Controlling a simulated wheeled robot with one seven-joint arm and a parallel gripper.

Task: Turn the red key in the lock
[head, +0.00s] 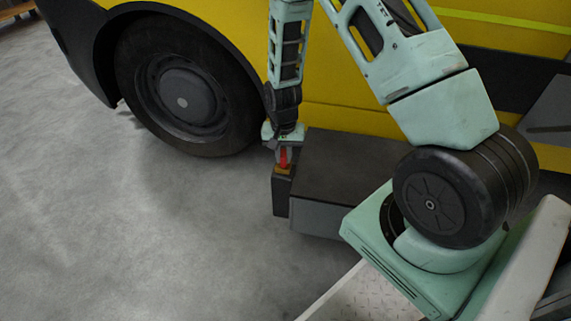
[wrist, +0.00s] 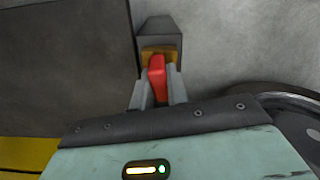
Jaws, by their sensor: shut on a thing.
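The red key (head: 283,157) stands upright at the lock (head: 283,171), a brass-coloured piece on top of a dark post (head: 281,196). In the wrist view the red key (wrist: 157,78) sits between the two grey fingers, in front of the brass lock (wrist: 159,52). My gripper (head: 283,150) comes down from above and is shut on the key; its fingers also show in the wrist view (wrist: 158,92). The key's lower end and the keyhole are hidden.
A dark box (head: 345,165) with a grey side stands right beside the post. A yellow vehicle (head: 340,60) with a large black wheel (head: 180,90) is behind. The grey floor (head: 130,230) to the left and front is clear.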

